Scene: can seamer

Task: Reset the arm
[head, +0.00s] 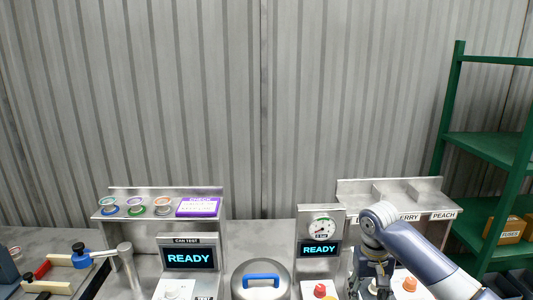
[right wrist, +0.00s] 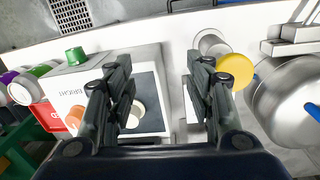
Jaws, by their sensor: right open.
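My right arm (head: 425,255) comes in from the right of the head view and bends downward over the bench. My right gripper (head: 373,285) points down at the bottom edge, partly cut off. In the right wrist view my right gripper (right wrist: 160,78) is open, with its two fingers well apart and nothing held between them. Below it are a white-topped box with a dark panel (right wrist: 147,90) and a pale round cap (right wrist: 135,113). A yellow-topped cylinder (right wrist: 236,68) is by the right finger, and an orange piece (right wrist: 88,124) by the left finger. My left gripper is not in view.
A domed steel lid with a blue handle (head: 262,280) stands left of my right gripper. A gauge panel reading READY (head: 320,250) and a steel shelf (head: 395,184) are close by. A CAN TEST screen (head: 189,258) stands left, a green rack (head: 485,150) far right.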

